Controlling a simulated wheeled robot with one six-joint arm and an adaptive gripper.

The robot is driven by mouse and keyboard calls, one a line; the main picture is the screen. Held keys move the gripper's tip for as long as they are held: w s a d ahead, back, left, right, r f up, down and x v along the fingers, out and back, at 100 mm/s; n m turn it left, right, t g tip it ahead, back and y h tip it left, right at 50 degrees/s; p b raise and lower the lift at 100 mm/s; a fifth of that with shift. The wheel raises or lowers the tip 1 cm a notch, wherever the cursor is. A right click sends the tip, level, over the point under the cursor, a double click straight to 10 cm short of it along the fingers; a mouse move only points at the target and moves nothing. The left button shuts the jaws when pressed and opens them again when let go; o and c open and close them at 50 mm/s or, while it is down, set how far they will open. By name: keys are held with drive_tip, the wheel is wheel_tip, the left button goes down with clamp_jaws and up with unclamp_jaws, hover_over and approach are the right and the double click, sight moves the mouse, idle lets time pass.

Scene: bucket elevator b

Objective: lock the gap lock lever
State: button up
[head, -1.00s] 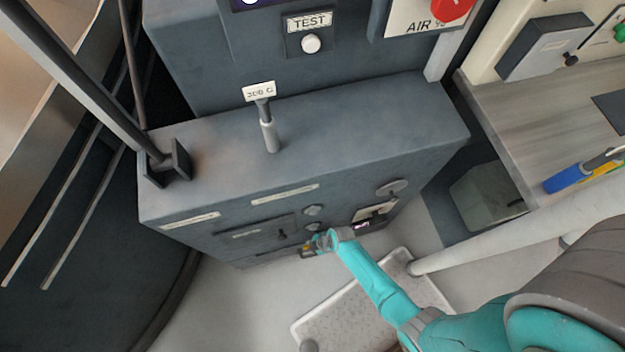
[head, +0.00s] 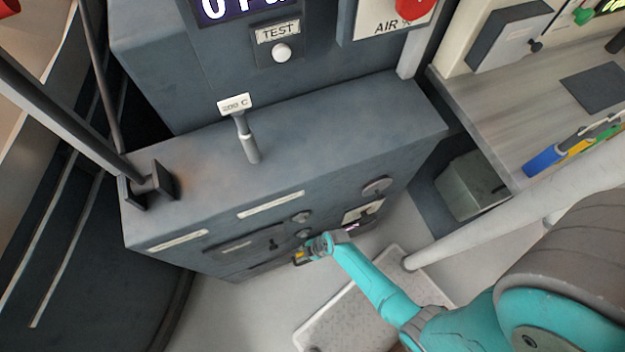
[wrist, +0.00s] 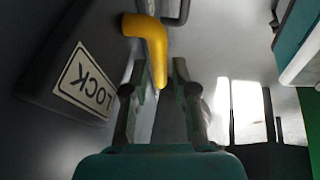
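The gap lock lever is a yellow bent handle (wrist: 152,48) in the wrist view, with its free end pointing down toward my gripper. A white plate reading LOCK (wrist: 84,82) is on the grey surface left of it. My gripper (wrist: 158,92) is open, with one finger on each side of the lever's lower end. I cannot tell whether either finger touches it. In the head view my gripper (head: 307,250) is low at the front of the grey cabinet (head: 330,135). The lever is mostly hidden there.
A handle with a 200 G tag (head: 248,148) stands on the cabinet top. A TEST button (head: 281,52) and a red AIR knob (head: 413,8) are above. A workbench (head: 510,125) with coloured tools is at right. A pale mat (head: 345,315) lies on the floor below my arm.

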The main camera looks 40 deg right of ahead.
drive_tip(key=v, duration=1.1)
drive_tip(key=shift+s+d+r, duration=0.1)
drive_tip(key=shift+s, duration=0.05)
drive_tip(key=s+d+r+m+t+h, duration=0.1)
drive_tip(key=s+r+m+t+h, duration=0.15)
drive_tip(key=s+r+m, duration=0.4)
drive_tip(key=s+r+m+t+h, duration=0.1)
drive_tip(key=s+r+m+t, duration=0.15)
drive_tip(key=r, duration=0.65)
drive_tip(key=s+r+m+t, duration=0.2)
drive_tip(key=r+m+t, duration=0.1)
drive_tip(key=r, duration=1)
drive_tip(key=s+r+m+t, duration=0.2)
drive_tip(key=r+t, duration=0.1)
drive_tip(key=r, duration=1.1)
drive_tip(key=shift+s+m+t, duration=0.3)
drive_tip(key=shift+m, duration=0.1)
drive_tip(key=shift+s+a, duration=0.1)
drive_tip(key=shift+s, duration=0.05)
